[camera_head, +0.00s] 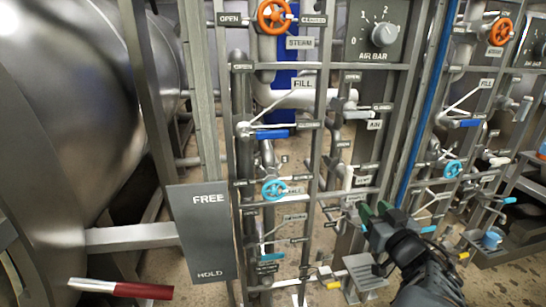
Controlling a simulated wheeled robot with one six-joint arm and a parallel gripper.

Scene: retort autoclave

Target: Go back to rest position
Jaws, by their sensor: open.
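My gripper (376,214) shows at the lower right of the head view, at the end of my dark arm, which reaches up from the bottom edge. Its two greenish fingers are apart, and I see nothing between them. It is in front of the lower part of the valve rack, right of the blue round handwheel (274,190). I cannot tell from this view how far the fingers are from the rack's bars.
A grey rack frame (321,100) carries valves, labels and an AIR BAR dial (379,36). An orange handwheel (274,16) is at the top. A FREE/HOLD plate (201,233) and red-handled lever (142,290) stand left, by a large metal vessel (75,90). Floor shows lower right.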

